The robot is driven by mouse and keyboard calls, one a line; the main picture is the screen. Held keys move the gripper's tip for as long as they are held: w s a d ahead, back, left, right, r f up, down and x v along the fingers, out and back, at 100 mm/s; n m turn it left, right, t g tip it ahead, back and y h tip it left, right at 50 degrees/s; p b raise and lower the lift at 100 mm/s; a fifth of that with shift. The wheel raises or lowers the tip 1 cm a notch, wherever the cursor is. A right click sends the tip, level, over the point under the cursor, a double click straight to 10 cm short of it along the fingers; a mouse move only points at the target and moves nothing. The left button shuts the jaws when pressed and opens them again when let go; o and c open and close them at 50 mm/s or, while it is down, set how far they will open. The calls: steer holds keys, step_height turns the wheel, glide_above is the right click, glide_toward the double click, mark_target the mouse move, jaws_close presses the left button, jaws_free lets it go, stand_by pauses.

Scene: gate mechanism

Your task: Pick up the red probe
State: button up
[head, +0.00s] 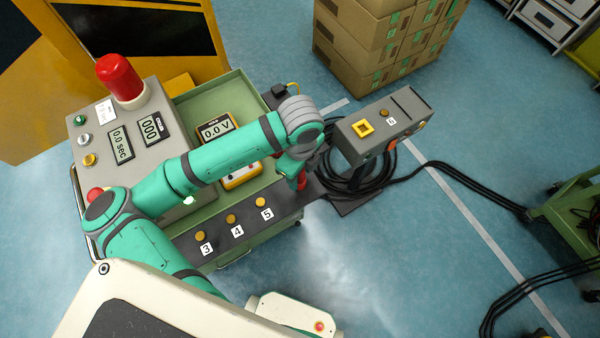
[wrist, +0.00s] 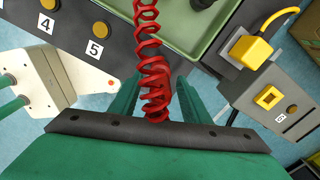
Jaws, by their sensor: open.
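A small red part (head: 302,181), which looks like the red probe, shows at the right end of the green cart, partly hidden by my arm. In the wrist view a red coiled cable (wrist: 153,75) runs from the top edge down between my two green fingers. Its lower end passes out of sight at the dark edge of my gripper, so the probe body cannot be made out there. My gripper (wrist: 157,95) is open, with a finger on each side of the coil. I cannot tell whether either finger touches it.
The green cart (head: 205,98) carries a yellow meter (head: 215,131) reading 0.0 V and yellow buttons marked 3, 4 and 5 (head: 260,202). A grey box (head: 370,124) on a post stands close on the right, with black cables on the floor. Cardboard boxes (head: 365,42) stand behind.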

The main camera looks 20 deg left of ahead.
steer(key=shift+f, duration=0.2)
jaws_close()
steer(key=shift+r, duration=0.15)
